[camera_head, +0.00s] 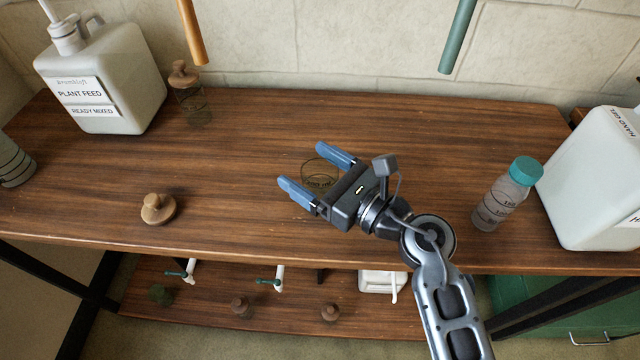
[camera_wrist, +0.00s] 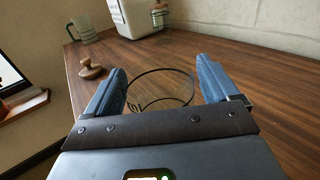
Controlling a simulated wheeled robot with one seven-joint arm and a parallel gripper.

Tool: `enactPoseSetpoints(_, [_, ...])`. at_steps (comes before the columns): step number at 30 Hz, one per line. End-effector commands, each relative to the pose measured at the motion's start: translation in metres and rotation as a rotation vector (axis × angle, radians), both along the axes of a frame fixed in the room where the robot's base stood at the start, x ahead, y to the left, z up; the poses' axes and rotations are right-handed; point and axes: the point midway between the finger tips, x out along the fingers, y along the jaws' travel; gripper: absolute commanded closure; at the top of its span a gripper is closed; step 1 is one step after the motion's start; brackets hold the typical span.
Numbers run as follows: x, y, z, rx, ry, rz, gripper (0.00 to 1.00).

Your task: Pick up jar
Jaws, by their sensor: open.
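A clear, open-topped glass jar (camera_head: 318,170) with dark print on its side stands upright on the wooden table. My gripper (camera_head: 304,165) is open, its two blue fingers on either side of the jar. In the wrist view the jar's dark rim (camera_wrist: 162,90) shows between the fingers of my gripper (camera_wrist: 160,82), and the jar's lower part is hidden by the gripper body. I cannot tell whether either finger touches the glass. A second clear jar with a wooden stopper (camera_head: 190,96) stands at the back left.
A wooden stopper (camera_head: 157,208) lies on the table (camera_head: 240,140) to the left.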

Motion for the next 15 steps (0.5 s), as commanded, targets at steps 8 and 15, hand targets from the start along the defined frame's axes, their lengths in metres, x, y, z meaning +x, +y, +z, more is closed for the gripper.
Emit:
enactPoseSetpoints(8, [0.0020,0.0029,-0.0008,0.000,0.001,0.000,0.15])
enactPoseSetpoints(15, [0.0019,0.0027,-0.0007,0.000,0.001,0.000,0.38])
